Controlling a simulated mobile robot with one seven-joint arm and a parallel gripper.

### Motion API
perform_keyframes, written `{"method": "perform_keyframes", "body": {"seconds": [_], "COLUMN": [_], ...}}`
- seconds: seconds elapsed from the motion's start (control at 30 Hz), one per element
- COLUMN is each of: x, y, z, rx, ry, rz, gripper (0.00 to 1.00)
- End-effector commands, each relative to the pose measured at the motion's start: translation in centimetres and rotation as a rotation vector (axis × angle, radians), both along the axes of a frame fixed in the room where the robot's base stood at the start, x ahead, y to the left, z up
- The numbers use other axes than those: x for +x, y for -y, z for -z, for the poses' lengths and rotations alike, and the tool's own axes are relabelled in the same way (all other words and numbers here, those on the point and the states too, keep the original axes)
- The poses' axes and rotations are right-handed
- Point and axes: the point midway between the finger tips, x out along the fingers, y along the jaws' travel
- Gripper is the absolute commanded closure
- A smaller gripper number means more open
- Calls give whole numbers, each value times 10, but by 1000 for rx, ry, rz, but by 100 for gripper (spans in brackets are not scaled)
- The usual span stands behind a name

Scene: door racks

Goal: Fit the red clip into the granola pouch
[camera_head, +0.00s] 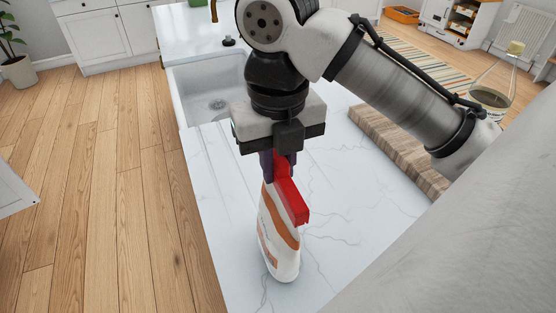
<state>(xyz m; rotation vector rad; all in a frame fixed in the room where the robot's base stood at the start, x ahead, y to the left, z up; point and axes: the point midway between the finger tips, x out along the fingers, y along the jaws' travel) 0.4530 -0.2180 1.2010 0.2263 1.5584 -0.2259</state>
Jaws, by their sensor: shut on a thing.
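The granola pouch (279,240) is white with orange bands and stands upright on the white marble countertop. The red clip (292,202) is at the top of the pouch, along its upper edge. I cannot tell whether the clip is seated on the pouch or only touching it. My gripper (281,168) points down from above and its dark fingers are shut on the red clip's upper part. The fingertips are partly hidden by the clip.
A white sink (215,100) is set in the counter behind and left of the pouch. A wooden block board (395,150) lies along the right side. The marble counter (215,180) is bare around the pouch, and its left edge drops to the wooden floor.

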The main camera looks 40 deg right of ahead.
Motion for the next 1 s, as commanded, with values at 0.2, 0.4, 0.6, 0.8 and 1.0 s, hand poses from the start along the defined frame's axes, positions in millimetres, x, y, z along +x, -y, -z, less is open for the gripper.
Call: {"method": "perform_keyframes", "body": {"seconds": [0.2,0.4,0.6,0.8,1.0], "x": [0,0,0,0,0], "y": [0,0,0,0,0], "z": [0,4,9,14,19], "rx": [0,0,0,0,0], "ry": [0,0,0,0,0], "rz": [0,0,0,0,-1], "gripper": [100,100,100,100,100]}}
